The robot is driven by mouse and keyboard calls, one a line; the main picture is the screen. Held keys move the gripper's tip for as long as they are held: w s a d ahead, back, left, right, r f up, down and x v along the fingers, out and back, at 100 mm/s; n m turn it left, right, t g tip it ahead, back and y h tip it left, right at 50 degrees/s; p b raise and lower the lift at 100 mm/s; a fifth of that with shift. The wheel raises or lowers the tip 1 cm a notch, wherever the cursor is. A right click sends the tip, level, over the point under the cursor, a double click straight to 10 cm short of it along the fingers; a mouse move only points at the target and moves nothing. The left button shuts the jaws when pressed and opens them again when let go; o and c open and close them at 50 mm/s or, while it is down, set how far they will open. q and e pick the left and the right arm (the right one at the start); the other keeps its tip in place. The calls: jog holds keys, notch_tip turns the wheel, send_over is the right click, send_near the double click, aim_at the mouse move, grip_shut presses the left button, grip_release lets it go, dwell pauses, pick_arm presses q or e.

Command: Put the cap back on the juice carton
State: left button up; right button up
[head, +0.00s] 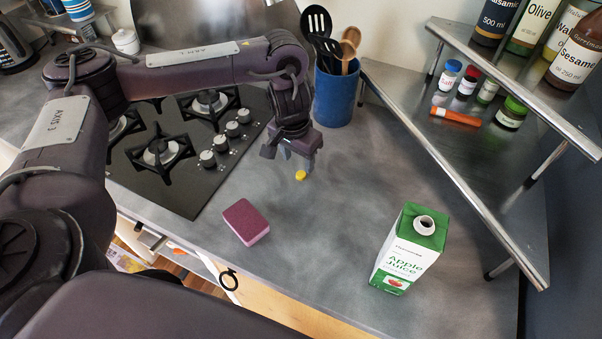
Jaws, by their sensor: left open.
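A green and white apple juice carton (408,248) stands upright on the grey counter at the lower right. Its round white spout on top is uncapped. A small yellow cap (301,175) is near the middle of the counter. My left gripper (290,158) is open, with its fingers just above and behind the cap; I cannot tell whether a finger touches it. My right gripper is not in view.
A pink sponge (246,222) lies near the counter's front edge. A gas hob (185,150) is to the left. A blue utensil pot (335,95) stands behind the gripper. A metal shelf (450,150) with jars is at right. Counter between cap and carton is clear.

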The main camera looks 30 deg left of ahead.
aim_at(301, 174)
pick_arm(q)
jog(key=shift+f, duration=0.1)
jog(key=f, duration=0.1)
jog(key=f+p, duration=0.1)
jog(key=f, duration=0.3)
jog(key=shift+w+d+p, duration=0.1)
jog(key=shift+w+p, duration=0.25)
jog(key=shift+w, duration=0.05)
jog(key=c, duration=1)
jog(key=shift+c, duration=0.2)
jog(key=shift+r, duration=0.1)
